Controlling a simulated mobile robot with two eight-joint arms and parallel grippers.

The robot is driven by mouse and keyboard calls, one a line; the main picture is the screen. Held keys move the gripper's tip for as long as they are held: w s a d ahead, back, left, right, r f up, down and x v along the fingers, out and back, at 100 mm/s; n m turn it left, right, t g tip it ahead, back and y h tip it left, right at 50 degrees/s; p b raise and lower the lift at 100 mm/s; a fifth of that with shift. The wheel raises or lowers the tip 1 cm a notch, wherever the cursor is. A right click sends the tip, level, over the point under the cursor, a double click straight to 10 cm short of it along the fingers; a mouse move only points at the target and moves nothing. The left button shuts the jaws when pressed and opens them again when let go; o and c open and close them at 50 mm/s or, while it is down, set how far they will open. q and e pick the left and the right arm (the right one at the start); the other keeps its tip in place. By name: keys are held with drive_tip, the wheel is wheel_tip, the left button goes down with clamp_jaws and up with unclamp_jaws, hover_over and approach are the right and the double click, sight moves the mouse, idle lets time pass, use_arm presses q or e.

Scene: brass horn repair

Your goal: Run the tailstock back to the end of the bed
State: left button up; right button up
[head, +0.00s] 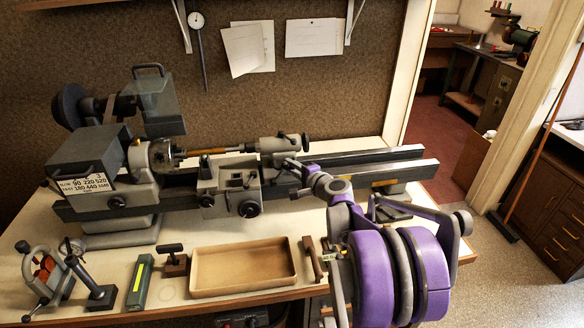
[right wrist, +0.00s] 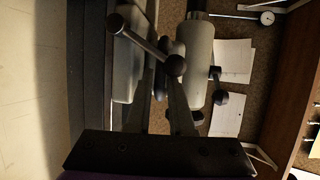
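The grey tailstock (head: 280,148) stands on the lathe bed (head: 385,160) just right of the carriage (head: 228,185), with its handwheel (head: 305,142) at its right end. Bare rails run from it to the bed's right end. My right gripper (head: 306,178) is at the tailstock's near side, low beside it. In the right wrist view, its two fingers (right wrist: 160,95) reach towards the tailstock body (right wrist: 195,75) with a narrow gap between them. A lever with a ball end (right wrist: 175,65) crosses just in front of the fingertips; whether they grip anything is unclear. My left gripper is out of view.
The headstock (head: 135,165) is at the left, with a brass-coloured rod (head: 205,152) running towards the tailstock. The bed beyond the tailstock is clear.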

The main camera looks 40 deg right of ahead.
clamp_jaws()
drive_tip(key=shift+d, duration=0.1)
idle(1.2)
drive_tip(key=shift+s+d, duration=0.3)
drive_tip(key=shift+d, duration=0.2)
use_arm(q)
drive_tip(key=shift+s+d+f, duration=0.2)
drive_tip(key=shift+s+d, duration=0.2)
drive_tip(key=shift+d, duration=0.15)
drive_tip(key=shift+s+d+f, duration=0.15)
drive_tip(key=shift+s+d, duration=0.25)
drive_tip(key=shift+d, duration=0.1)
use_arm(e)
drive_tip(key=s+d, duration=0.7)
drive_tip(key=d, duration=0.4)
drive_tip(key=s+d, duration=0.7)
drive_tip(key=d, duration=0.5)
drive_tip(key=s+d, duration=0.7)
drive_tip(key=d, duration=0.5)
drive_tip(key=shift+s, duration=0.35)
drive_tip(key=shift+o, duration=1)
unclamp_jaws()
